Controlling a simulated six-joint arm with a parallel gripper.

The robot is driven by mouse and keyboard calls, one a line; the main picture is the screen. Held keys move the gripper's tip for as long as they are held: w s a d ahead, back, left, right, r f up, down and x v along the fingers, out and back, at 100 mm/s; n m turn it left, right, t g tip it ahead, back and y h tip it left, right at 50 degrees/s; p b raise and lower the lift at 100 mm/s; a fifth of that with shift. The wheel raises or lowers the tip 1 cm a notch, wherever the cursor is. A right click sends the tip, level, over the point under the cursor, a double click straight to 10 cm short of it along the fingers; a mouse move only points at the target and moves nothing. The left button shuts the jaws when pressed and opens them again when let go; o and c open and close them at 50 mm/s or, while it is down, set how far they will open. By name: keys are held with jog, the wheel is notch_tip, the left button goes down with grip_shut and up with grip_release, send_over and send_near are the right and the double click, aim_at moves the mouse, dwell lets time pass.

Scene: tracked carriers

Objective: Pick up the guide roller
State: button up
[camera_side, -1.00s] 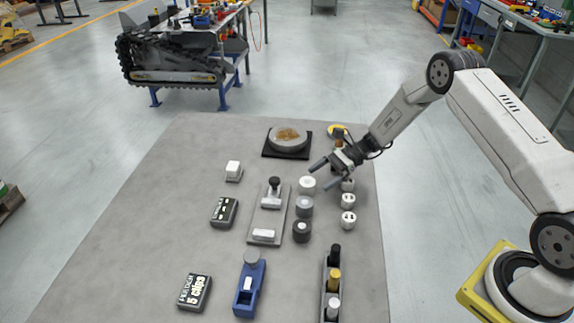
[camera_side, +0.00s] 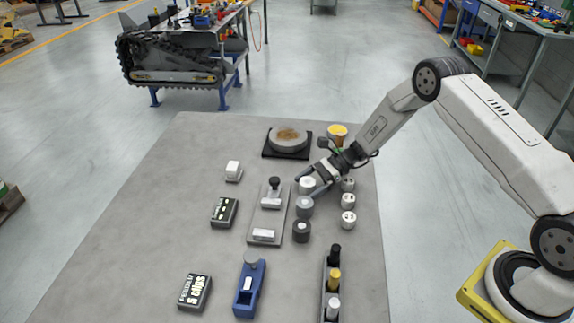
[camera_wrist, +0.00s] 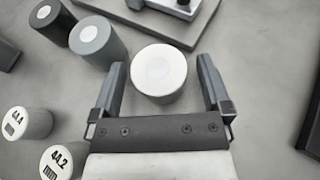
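Three plain rollers stand in a row on the grey mat (camera_side: 150,240): a white roller (camera_side: 308,181), a mid-grey roller (camera_side: 304,207) and a dark grey roller (camera_side: 302,231). I cannot tell by a label which is the guide roller. My gripper (camera_side: 305,187) is open at the white roller. In the wrist view the white roller (camera_wrist: 158,72) stands upright between the tips of my open gripper (camera_wrist: 160,64), with a gap on both sides. The mid-grey roller (camera_wrist: 98,42) and dark roller (camera_wrist: 52,20) stand to the left there.
Small labelled white cylinders (camera_side: 348,201) stand to the right of the rollers. A grey plate (camera_side: 257,228) with a dark knob lies to the left. A round dish on a black base (camera_side: 288,140) and a yellow-topped item (camera_side: 338,131) are behind.

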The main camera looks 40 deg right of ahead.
aim_at(309, 181)
grip_shut()
jog(key=shift+r, duration=0.15)
jog(key=shift+r, duration=1.6)
jog(key=s+r, duration=0.9)
jog(key=s, duration=0.5)
jog(key=shift+d+r, duration=0.25)
jog(key=shift+r, duration=0.05)
